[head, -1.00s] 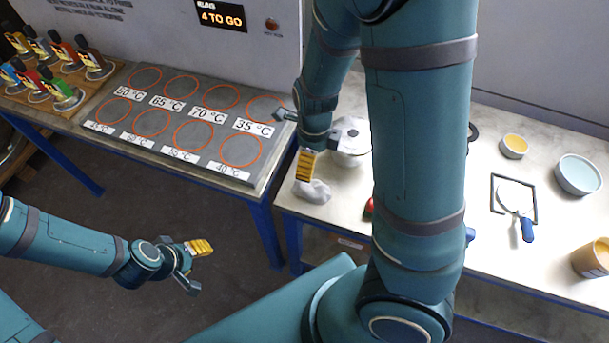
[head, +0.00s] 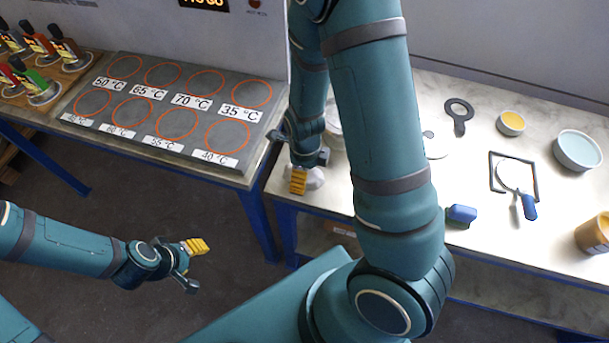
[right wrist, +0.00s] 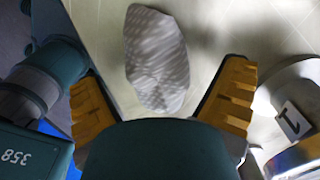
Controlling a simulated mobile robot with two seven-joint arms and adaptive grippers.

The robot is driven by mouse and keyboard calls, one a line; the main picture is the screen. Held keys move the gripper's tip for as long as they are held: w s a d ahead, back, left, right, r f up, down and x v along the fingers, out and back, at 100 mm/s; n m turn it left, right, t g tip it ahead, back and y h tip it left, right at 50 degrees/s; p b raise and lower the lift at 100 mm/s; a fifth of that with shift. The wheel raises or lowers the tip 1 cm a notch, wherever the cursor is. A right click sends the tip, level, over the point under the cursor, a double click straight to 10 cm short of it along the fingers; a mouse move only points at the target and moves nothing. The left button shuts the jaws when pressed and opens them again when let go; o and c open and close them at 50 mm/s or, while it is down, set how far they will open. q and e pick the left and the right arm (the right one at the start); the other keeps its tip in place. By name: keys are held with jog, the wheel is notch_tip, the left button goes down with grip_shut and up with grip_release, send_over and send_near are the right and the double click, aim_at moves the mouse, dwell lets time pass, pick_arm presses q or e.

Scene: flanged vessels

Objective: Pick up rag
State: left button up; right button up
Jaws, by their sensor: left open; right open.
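The rag (right wrist: 156,58) is a crumpled pale grey cloth with faint stripes. In the right wrist view it lies on the table top ahead of my right gripper (right wrist: 168,100), between and beyond the two yellow fingers, which are open and empty. In the head view the rag (head: 315,178) shows only in part, behind my right gripper (head: 300,180) near the table's front left corner. My left gripper (head: 190,262) is open and empty over the floor at lower left.
A metal vessel (right wrist: 298,118) with a number label stands close to the right finger. The blue-handled tool (head: 527,205), a blue block (head: 461,214), bowls (head: 578,150) and a dark ring tool (head: 459,115) lie to the right. A heating plate (head: 165,112) with orange circles stands left.

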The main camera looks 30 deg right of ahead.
jog(key=shift+f, duration=0.3)
jog(key=c, duration=1.4)
jog(key=shift+r, duration=0.1)
notch_tip(320, 180, up, 10)
jog(key=p, duration=0.3)
jog(key=shift+o, duration=0.6)
